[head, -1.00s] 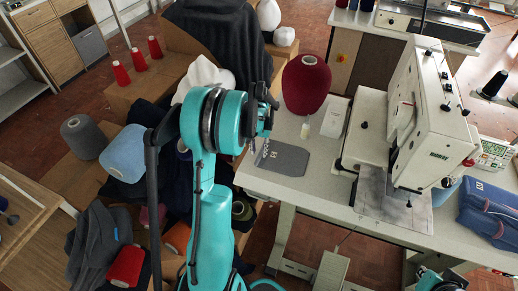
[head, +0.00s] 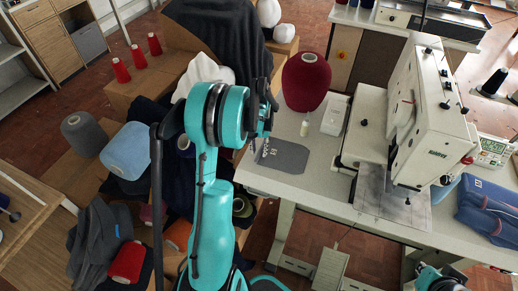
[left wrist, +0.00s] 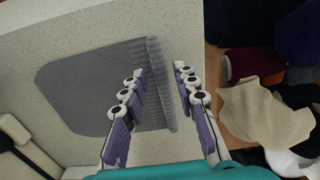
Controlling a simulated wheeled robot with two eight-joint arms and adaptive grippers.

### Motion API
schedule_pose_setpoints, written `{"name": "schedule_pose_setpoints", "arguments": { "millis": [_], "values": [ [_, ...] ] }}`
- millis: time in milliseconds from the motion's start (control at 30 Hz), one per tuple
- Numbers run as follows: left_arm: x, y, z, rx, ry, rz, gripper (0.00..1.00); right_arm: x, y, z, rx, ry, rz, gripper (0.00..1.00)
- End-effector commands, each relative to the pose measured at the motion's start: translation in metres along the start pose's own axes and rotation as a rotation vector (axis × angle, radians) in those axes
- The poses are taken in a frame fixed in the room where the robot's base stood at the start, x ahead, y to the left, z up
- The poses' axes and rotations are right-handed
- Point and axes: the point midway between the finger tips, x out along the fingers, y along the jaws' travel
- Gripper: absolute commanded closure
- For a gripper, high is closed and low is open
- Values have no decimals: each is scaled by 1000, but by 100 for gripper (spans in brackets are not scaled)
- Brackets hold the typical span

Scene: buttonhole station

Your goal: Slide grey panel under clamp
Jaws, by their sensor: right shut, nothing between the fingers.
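The grey panel (head: 284,158) lies flat near the left end of the pale machine table. In the left wrist view, the panel (left wrist: 85,85) has a ribbed edge (left wrist: 161,85) standing between my left fingers. My left gripper (left wrist: 158,72) is open, with a finger on each side of that edge and gaps showing. In the head view, my left gripper (head: 264,132) is mostly hidden by my arm. The white buttonhole machine (head: 425,120) stands to the right, its clamp area (head: 402,193) over a metal plate (head: 374,190). My right gripper (head: 449,284) is shut and empty at the bottom edge, only partly visible.
A dark red yarn cone (head: 306,82) and a small white tray (head: 334,117) stand behind the panel. A blue folded garment (head: 487,208) lies right of the machine. Bare table (head: 320,180) lies between panel and plate. Boxes and yarn cones crowd the left.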

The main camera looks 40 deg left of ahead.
Motion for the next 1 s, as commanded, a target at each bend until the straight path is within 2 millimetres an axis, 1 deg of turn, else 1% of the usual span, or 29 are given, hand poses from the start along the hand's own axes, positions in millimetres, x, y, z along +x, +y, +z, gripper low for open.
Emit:
{"name": "schedule_pose_setpoints", "arguments": {
  "millis": [400,1000],
  "values": [
    [8,0,0,0,0,0,71,4,0,3,0,0,0,100],
    [7,0,0,0,0,0,71,5,0,4,0,0,0,100]
  ]
}}
